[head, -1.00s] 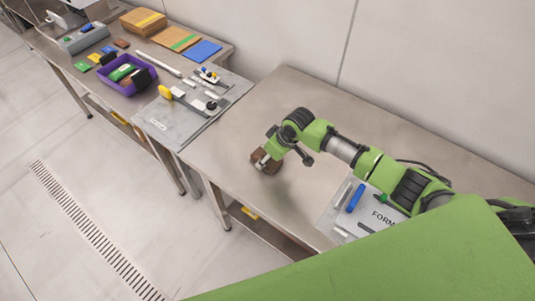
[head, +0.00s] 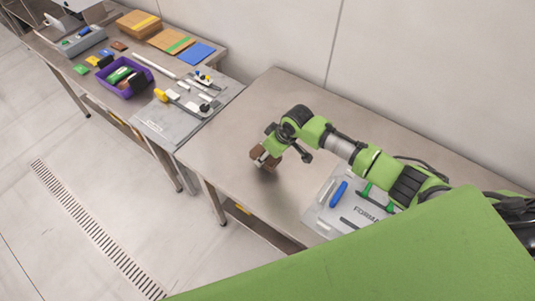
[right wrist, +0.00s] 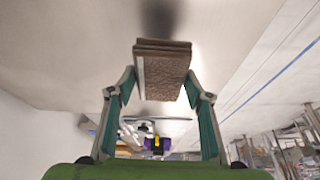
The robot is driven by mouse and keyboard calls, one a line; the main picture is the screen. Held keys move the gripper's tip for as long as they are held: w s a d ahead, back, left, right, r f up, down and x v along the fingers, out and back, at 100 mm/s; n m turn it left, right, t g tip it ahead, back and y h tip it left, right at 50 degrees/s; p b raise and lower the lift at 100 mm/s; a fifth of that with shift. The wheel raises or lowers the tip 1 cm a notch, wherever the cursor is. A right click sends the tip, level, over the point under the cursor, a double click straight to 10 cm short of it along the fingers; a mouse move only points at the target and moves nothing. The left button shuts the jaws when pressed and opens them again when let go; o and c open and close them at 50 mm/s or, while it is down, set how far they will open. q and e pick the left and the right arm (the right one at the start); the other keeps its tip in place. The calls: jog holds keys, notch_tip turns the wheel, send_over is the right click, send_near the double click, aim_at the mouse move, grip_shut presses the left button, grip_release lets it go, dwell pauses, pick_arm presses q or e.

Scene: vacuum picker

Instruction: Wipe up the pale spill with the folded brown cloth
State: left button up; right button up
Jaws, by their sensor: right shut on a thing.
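The folded brown cloth (head: 262,154) is in my right gripper (head: 269,157), over the bare middle of the near table. In the right wrist view the cloth (right wrist: 163,72) sits between the two green fingers of the gripper (right wrist: 160,88), which is shut on it. A dark shadow lies on the tabletop apart from the cloth, so the cloth looks held above the surface. I cannot make out the pale spill in either view. My left gripper is not in view.
The steel table (head: 225,140) is clear around the cloth. A grey tray with a blue tool (head: 338,193) lies to its right. A grey board (head: 160,128) with tools, a purple bin (head: 127,90) and flat boxes (head: 140,23) stand to the left. A wall runs behind.

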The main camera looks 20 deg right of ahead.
jog(key=shift+d+r, duration=0.1)
jog(key=shift+r, duration=0.8)
jog(key=shift+s+r+p, duration=0.15)
jog(key=shift+r+p, duration=0.15)
jog(key=shift+r, duration=0.3)
jog(key=shift+f, duration=0.1)
